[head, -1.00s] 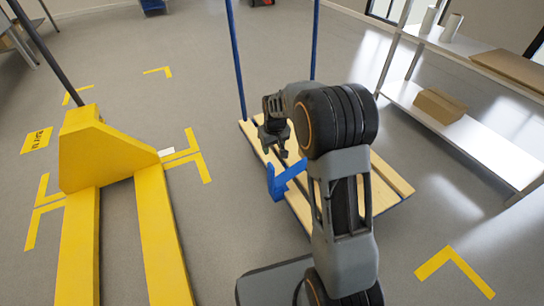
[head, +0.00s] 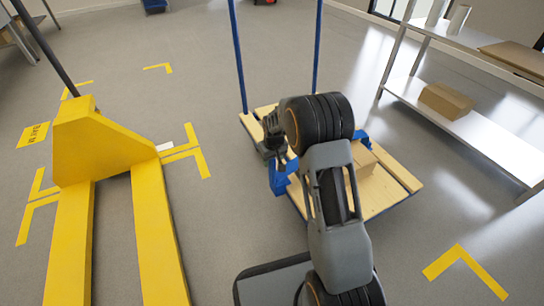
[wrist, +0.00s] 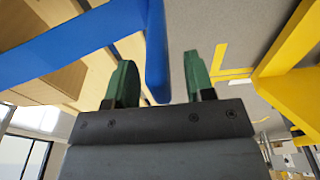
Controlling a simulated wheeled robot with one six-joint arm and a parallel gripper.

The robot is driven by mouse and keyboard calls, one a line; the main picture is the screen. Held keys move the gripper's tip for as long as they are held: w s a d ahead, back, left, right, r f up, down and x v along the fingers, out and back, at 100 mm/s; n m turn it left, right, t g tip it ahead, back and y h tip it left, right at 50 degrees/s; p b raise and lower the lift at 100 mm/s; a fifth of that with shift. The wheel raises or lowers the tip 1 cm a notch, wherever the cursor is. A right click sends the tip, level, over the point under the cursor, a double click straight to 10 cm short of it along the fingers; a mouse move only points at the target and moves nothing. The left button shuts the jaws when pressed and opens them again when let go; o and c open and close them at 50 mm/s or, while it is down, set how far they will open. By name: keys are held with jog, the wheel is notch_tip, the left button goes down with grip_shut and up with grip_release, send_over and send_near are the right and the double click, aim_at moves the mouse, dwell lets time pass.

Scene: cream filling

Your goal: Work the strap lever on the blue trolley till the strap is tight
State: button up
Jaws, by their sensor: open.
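The blue trolley has a pale slatted wooden deck (head: 385,200) and two tall blue posts (head: 238,55). A cardboard box (head: 364,160) stands on the deck, partly hidden by my arm. A blue bar (wrist: 70,36) crosses over the box in the wrist view. A blue upright piece (wrist: 157,45), apparently the lever's end, joins that bar. Blue parts also show low beside my gripper in the head view (head: 281,180). My gripper (wrist: 160,82) is open, one green finger on each side of the blue end. I cannot tell whether either finger touches it.
A yellow pallet truck (head: 95,150) stands to the left, its forks pointing towards me. A metal shelf unit (head: 470,120) with a carton (head: 446,101) is at the right. The grey floor between the truck and trolley is clear, with yellow corner marks.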

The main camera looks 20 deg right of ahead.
jog(key=shift+f, duration=0.45)
jog(key=shift+c, duration=0.3)
grip_shut()
